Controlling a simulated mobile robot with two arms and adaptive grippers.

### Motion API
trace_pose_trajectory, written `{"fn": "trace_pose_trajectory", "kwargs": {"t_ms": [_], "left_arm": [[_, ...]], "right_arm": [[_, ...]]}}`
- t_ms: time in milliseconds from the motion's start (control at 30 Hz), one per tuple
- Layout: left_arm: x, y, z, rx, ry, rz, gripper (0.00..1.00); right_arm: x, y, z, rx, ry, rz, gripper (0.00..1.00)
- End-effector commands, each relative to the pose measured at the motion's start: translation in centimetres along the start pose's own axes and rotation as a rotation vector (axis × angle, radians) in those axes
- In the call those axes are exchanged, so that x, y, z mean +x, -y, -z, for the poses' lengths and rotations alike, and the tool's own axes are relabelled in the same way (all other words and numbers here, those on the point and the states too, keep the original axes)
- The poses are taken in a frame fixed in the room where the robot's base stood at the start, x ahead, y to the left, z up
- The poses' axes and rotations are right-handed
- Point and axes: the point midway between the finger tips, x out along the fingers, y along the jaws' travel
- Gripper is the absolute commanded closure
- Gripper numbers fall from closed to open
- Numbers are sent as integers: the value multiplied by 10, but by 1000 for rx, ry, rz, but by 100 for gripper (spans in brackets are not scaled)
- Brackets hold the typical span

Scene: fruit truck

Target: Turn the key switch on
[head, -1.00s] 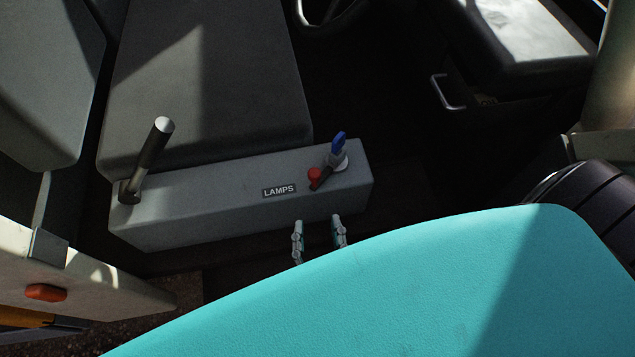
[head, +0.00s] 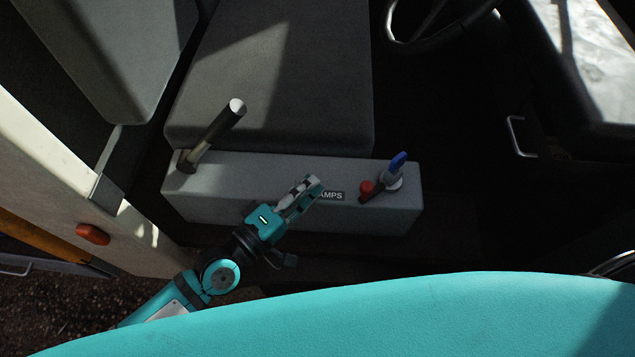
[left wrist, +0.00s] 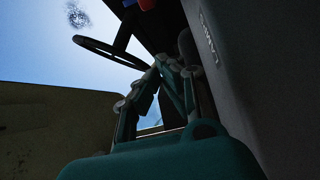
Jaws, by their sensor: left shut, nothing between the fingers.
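The key switch with its blue key (head: 398,161) stands upright on the right end of a grey box beside the seat. A red knob (head: 367,187) and a short dark lever sit just left of it. My left gripper (head: 314,182) is shut and empty, left of the key and partly in front of the LAMPS label (head: 334,196). In the left wrist view its fingers (left wrist: 163,64) come together beside the box, with the label (left wrist: 208,38) to their right. Small red and blue parts (left wrist: 128,2) show at the top edge there. My right gripper is not seen.
The grey box (head: 240,212) runs along the seat (head: 270,90). A dark-gripped lever (head: 215,130) rises from its left end. The steering wheel (head: 430,40) is beyond the key, and an open door edge (head: 60,170) is at left.

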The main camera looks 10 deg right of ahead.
Motion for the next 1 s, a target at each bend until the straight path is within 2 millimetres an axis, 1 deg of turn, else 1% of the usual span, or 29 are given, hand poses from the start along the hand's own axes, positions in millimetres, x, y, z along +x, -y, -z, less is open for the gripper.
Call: {"fn": "trace_pose_trajectory", "kwargs": {"t_ms": [33,100,300,367,500,633,767,1000], "left_arm": [[11,-5,1,-1,-1,-4,100],[26,-5,1,-2,-2,-5,100],[70,-4,0,-5,-1,-4,100],[82,-4,0,-5,-1,-4,100],[73,-3,-21,-8,0,1,100],[69,-2,-33,-7,-1,0,100],[67,-1,-38,-6,-1,-1,100],[67,-1,-38,-6,-1,-2,100]], "right_arm": [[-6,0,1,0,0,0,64],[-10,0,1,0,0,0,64],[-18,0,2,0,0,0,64],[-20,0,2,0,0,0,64],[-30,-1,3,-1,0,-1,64],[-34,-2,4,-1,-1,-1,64],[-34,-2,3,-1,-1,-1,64],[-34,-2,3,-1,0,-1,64]]}}
